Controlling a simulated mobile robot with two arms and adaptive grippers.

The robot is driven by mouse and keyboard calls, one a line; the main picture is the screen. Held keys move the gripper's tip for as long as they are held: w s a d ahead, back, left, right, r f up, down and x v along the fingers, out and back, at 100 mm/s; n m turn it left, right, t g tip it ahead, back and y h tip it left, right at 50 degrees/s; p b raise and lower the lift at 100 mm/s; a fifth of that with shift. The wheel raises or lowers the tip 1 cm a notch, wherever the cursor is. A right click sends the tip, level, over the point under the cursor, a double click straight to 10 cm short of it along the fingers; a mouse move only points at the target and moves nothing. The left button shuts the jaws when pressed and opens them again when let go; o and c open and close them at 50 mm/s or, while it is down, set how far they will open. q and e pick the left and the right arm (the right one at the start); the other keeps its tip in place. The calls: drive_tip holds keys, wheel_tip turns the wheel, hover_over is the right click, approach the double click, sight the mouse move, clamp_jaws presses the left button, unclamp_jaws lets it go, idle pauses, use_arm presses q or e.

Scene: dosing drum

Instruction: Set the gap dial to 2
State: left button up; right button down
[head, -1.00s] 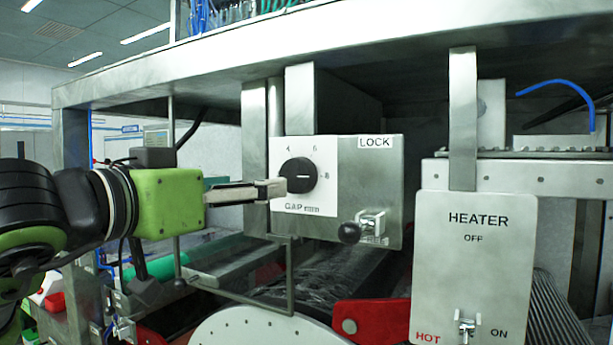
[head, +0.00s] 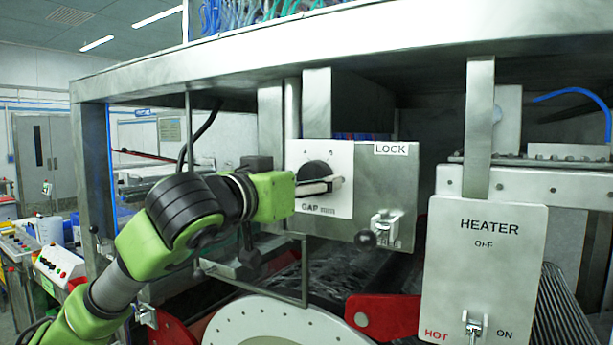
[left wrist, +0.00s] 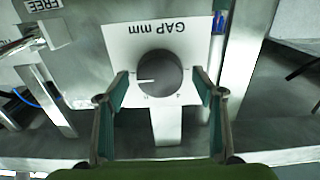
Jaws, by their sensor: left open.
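The gap dial (head: 314,171) is a round black knob on a white plate marked "GAP mm" (head: 318,208). In the left wrist view the dial (left wrist: 160,76) appears upside down, its white pointer line toward picture left. That matches the side where the 8 was printed in the earlier head view. The small numbers are hard to read now. My left gripper (head: 325,187) is in front of the dial and partly covers it in the head view. In the left wrist view its open fingers (left wrist: 161,84) stand either side of the dial, with gaps visible.
A lock lever with a black ball (head: 365,239) sits low on the dial's metal panel, near the FREE label (left wrist: 38,4). The LOCK label (head: 390,149) is above. A heater panel (head: 484,268) with a toggle stands right. A steel post (head: 270,135) is left of the dial.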

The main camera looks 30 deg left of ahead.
use_arm(q)
drive_tip(key=c, duration=1.1)
use_arm(e)
drive_tip(key=shift+s+f, duration=0.1)
drive_tip(key=shift+s, duration=0.65)
